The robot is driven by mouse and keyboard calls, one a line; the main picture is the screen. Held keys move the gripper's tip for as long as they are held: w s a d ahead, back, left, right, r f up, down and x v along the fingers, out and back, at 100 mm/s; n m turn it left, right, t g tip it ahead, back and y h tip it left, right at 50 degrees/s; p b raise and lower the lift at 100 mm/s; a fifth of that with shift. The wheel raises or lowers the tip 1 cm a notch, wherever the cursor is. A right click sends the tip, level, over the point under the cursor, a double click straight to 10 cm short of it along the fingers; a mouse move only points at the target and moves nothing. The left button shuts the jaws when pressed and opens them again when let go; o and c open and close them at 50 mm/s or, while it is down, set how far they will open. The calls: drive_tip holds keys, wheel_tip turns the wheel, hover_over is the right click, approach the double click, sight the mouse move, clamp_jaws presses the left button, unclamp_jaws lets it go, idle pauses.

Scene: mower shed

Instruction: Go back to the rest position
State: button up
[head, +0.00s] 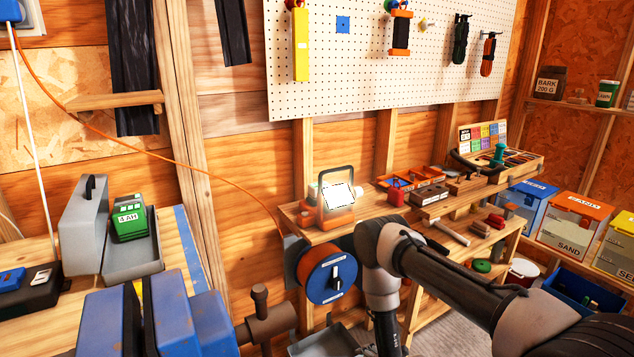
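My arm (470,275) reaches in from the lower right. It bends at a grey joint in front of the workbench, and from there a link goes straight down past the bottom edge of the head view. My gripper is not visible, so I cannot see whether it is open or whether it holds anything. The arm covers part of the bench front and the floor behind it.
A wooden bench (327,233) carries a lit work lamp (337,196) and tools. An orange cable reel (330,273) hangs close left of my arm. Labelled bins (572,222) stand right. A pegboard (370,60) hangs behind.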

drive_tip(key=s+d+r+m+g+h, duration=0.2)
drive_tip(key=s+d+r+m+g, duration=0.3)
drive_tip(key=r, duration=0.6)
drive_tip(key=s+d+r+m+g+h, duration=0.1)
drive_tip(key=d+r+m+g, duration=0.1)
drive_tip(key=r+m, duration=0.75)
drive_tip(key=s+d+r+m+g+h, duration=0.2)
drive_tip(key=s+d+r+m+g, duration=0.15)
drive_tip(key=r, duration=0.95)
drive_tip(key=s+d+r+m+t, duration=0.2)
drive_tip(key=s+r, duration=0.3)
drive_tip(key=r, duration=0.6)
drive_tip(key=s+d+r+m+t, duration=0.1)
drive_tip(key=s+r, duration=0.4)
drive_tip(key=r, duration=0.6)
drive_tip(key=s+d+r+m+t, duration=0.2)
drive_tip(key=s+d+r, duration=0.3)
drive_tip(key=r, duration=0.7)
drive_tip(key=shift+s+d+m+t, duration=0.2)
drive_tip(key=shift+d+m+t, duration=0.1)
drive_tip(key=shift+t, duration=0.55)
